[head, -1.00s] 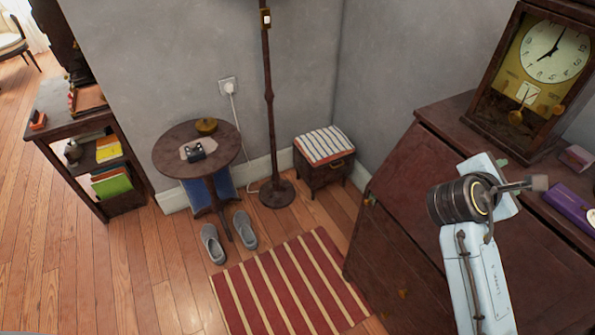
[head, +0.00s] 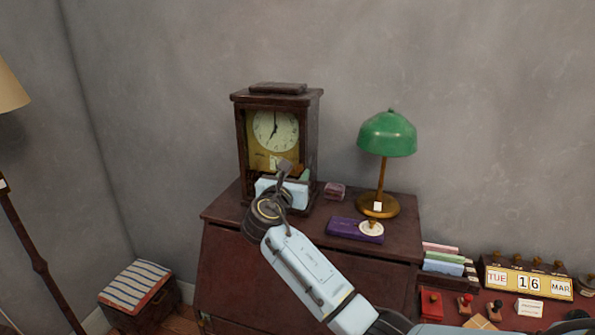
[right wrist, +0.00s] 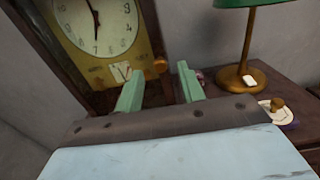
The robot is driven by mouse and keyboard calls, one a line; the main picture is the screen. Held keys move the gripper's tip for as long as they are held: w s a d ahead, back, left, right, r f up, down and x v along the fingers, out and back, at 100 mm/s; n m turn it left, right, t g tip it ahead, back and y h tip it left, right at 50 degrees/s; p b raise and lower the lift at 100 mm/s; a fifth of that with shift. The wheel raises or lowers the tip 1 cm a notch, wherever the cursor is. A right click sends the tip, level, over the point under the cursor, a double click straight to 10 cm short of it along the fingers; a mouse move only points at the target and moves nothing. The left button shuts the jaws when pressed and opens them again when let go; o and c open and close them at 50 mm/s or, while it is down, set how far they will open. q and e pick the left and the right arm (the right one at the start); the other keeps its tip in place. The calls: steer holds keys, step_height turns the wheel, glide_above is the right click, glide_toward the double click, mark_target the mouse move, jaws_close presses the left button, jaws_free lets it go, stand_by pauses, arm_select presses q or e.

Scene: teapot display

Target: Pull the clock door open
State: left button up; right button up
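The clock (head: 307,130) is a dark brown wooden case with a round cream dial and a gold front panel, standing on the desk. Its front door looks shut. In the right wrist view the clock dial (right wrist: 97,25) is at the upper left, and a small orange-brown knob (right wrist: 160,64) sits at the panel's right edge. My right gripper (head: 291,170) is in front of the clock's lower right front. In the right wrist view its two green fingers (right wrist: 160,86) are apart, with the knob beyond and between them, and nothing is held. My left gripper is out of view.
The brown desk (head: 225,212) carries a green lamp (head: 387,135), a purple box (head: 345,229) and a small pink box (head: 334,190) right of the clock. A calendar (head: 528,280) and stamps are at far right. The wall is close behind.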

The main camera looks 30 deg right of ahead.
mark_target(299, 169)
steer(key=shift+x, duration=1.65)
jaws_close()
